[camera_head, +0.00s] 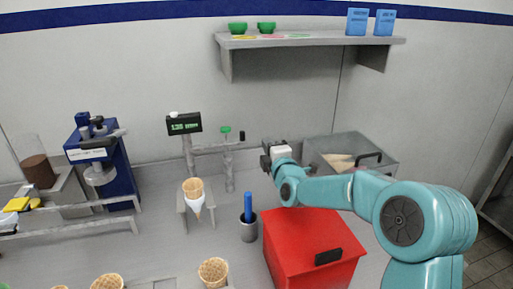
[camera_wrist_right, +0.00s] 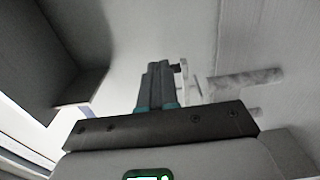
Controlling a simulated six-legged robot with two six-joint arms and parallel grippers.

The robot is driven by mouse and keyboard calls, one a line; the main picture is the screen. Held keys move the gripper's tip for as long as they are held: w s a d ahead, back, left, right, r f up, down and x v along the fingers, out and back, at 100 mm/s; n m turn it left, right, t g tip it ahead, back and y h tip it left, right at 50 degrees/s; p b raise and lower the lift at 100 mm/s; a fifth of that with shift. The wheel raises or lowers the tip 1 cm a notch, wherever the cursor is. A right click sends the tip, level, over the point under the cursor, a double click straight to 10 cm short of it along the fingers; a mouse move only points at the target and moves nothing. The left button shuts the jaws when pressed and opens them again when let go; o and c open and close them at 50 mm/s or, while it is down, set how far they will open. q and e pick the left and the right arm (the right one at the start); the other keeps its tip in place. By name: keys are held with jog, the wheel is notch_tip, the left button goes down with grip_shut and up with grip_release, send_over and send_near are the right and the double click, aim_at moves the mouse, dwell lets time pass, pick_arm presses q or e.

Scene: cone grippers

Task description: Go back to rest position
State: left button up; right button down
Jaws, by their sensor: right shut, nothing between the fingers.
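My right gripper (camera_head: 266,158) is at the end of the teal right arm, which reaches in from the right in the head view. It is held above the counter, in front of the back wall, between the metal stand and the steel bin. In the right wrist view its fingers (camera_wrist_right: 157,82) are together with nothing between them. My left gripper does not show in either view.
A red box (camera_head: 308,245) stands below my right arm, beside a steel bin (camera_head: 352,150). A cone (camera_head: 194,190) sits in a holder, with a blue-handled cup (camera_head: 248,225) nearby. A shelf (camera_head: 310,41) hangs above. A blue machine (camera_head: 108,160) stands left.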

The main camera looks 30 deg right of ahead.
jog(key=s+d, duration=0.2)
jog(key=s, duration=0.1)
jog(key=s+d+b, duration=0.1)
jog(key=shift+s+f, duration=0.2)
jog(key=shift+s, duration=0.1)
